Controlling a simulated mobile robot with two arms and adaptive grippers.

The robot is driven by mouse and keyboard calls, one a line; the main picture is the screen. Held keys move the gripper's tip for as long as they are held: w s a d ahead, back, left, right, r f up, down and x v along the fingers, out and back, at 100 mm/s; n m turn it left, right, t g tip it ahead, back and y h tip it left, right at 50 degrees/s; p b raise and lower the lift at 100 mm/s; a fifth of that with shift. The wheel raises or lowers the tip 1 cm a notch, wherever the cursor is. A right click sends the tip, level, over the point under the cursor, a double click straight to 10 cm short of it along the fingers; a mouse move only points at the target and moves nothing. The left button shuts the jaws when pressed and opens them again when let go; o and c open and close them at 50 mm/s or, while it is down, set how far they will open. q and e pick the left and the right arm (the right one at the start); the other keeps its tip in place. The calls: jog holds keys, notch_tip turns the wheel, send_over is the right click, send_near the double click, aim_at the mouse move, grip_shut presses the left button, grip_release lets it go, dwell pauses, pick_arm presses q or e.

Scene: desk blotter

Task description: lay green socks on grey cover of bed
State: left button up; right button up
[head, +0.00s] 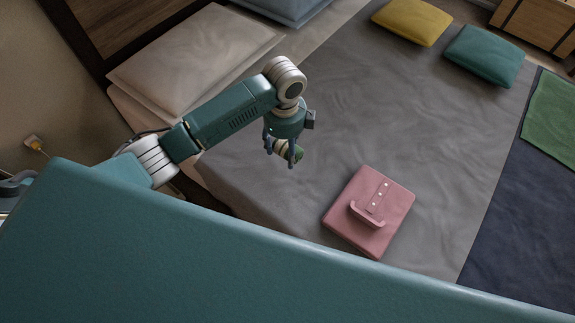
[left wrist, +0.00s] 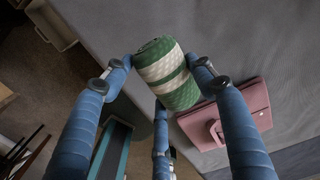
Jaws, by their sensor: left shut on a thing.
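The green socks (left wrist: 168,72), a rolled bundle with green and cream bands, sit between the fingers of my left gripper (left wrist: 165,75). The gripper is shut on them. In the head view my left gripper (head: 283,150) points down over the left part of the grey cover (head: 420,130), and the socks (head: 290,151) show partly behind its fingers. In the left wrist view the grey cover (left wrist: 240,40) lies beyond the socks. I cannot tell whether the socks touch it. My right gripper is not in view.
A folded pink garment (head: 385,225) lies on the cover, right of the gripper. Yellow (head: 411,22) and teal (head: 484,55) cushions lie at the far side. A pale pillow (head: 195,58) is at the upper left. The middle of the cover is clear.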

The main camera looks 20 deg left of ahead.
aim_at(285, 175)
pick_arm(q)
notch_tip(285, 175, down, 12)
jog(key=shift+r+b, duration=0.1)
jog(key=shift+b, duration=0.3)
jog(key=o, duration=1.2)
jog(key=shift+c, duration=0.2)
notch_tip(285, 175, up, 12)
jog(key=shift+r+p, duration=0.1)
jog(key=shift+p, duration=0.4)
